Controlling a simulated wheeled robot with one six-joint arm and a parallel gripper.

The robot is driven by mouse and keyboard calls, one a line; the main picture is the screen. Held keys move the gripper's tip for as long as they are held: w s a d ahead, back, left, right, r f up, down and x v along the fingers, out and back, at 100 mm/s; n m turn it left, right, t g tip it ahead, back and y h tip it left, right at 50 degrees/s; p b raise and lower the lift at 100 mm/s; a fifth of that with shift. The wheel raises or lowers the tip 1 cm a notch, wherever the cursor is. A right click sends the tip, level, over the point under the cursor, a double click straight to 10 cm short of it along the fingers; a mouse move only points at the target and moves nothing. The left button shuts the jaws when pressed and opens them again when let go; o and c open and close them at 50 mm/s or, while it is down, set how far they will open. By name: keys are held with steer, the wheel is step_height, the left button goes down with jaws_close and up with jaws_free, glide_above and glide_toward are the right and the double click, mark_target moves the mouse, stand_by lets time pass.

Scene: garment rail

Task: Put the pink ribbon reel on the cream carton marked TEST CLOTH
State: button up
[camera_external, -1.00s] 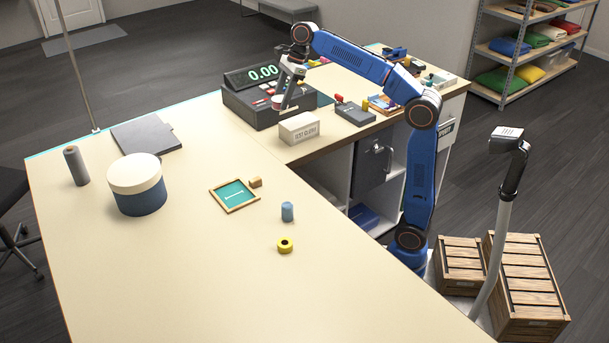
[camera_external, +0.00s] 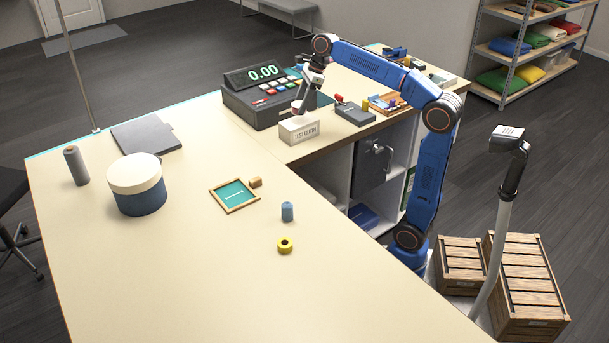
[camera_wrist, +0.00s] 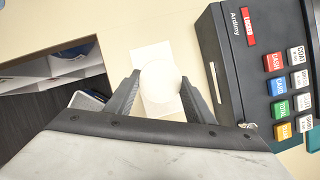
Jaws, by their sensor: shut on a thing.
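My gripper (camera_external: 299,104) points down over the cream carton (camera_external: 299,132) marked TEST CLOTH, near the front edge of the counter.
A cash register (camera_external: 262,98) stands just behind and left of the carton. A dark grey device (camera_external: 355,114) lies to its right. The long table to the left has a round box (camera_external: 138,188), a teal framed tray (camera_external: 234,195), a blue spool (camera_external: 287,211) and a yellow roll (camera_external: 285,245).

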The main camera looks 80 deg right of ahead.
steer(key=shift+f, duration=1.9)
steer(key=o, duration=1.1)
steer(key=shift+f, duration=0.15)
steer(key=shift+c, duration=0.2)
steer(key=v, duration=1.2)
